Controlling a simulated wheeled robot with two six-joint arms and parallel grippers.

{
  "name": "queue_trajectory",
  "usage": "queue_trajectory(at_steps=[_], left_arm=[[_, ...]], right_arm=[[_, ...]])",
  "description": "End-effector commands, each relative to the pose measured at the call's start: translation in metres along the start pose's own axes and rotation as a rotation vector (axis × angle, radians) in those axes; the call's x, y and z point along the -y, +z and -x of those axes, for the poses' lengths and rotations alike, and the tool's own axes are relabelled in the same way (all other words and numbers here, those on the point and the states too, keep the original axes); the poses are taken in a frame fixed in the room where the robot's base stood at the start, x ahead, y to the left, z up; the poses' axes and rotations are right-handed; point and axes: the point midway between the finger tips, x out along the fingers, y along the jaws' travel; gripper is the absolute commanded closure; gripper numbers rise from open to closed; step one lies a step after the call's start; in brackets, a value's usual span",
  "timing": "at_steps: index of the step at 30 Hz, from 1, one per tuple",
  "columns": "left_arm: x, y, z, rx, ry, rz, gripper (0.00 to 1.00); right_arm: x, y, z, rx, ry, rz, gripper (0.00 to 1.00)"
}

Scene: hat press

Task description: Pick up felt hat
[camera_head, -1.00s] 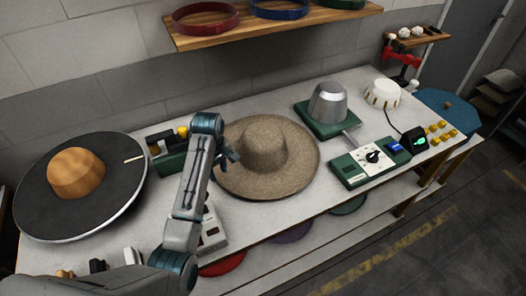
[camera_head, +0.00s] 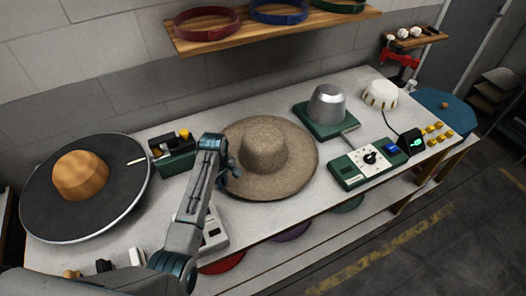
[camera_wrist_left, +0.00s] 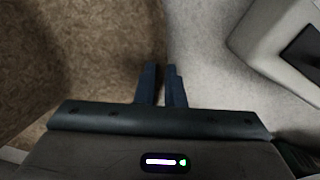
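The felt hat (camera_head: 268,155), brown and speckled with a round crown and wide brim, lies brim down on the middle of the workbench. My left gripper (camera_head: 231,178) is at the left edge of its brim. In the left wrist view the brim (camera_wrist_left: 90,50) fills the left side, and its edge runs up between the fingers of the left gripper (camera_wrist_left: 161,82). The two dark fingers are close together with a narrow gap. I cannot tell whether they pinch the brim. My right gripper is not in view.
A dark round plate (camera_head: 125,195) with a wooden block (camera_head: 80,174) stands at left. A metal hat form on a green base (camera_head: 327,103), a green control box (camera_head: 368,164) and a white fluted form (camera_head: 380,94) stand at right. A pale device (camera_head: 213,237) sits below my gripper.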

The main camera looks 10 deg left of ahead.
Motion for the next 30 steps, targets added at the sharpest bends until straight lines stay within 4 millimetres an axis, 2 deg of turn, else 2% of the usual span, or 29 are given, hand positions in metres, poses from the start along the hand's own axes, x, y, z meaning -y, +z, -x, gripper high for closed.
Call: queue_trajectory(at_steps=[10,13,17,24,27,30], left_arm=[[-0.001,0.000,0.001,-0.001,0.002,0.000,1.00],[-0.001,-0.001,0.007,-0.002,0.004,0.000,1.00],[-0.001,-0.001,0.028,-0.004,0.006,0.000,1.00],[-0.001,0.000,0.075,-0.003,0.005,0.000,1.00],[-0.001,0.000,0.093,-0.001,0.003,0.000,1.00],[-0.001,0.000,0.100,-0.001,0.002,0.000,1.00]], right_arm=[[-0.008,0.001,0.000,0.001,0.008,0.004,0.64],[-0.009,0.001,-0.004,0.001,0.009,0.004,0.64],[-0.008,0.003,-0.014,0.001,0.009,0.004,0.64],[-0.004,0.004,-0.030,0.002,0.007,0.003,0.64],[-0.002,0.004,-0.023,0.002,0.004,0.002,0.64],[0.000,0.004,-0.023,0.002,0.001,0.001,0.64]])
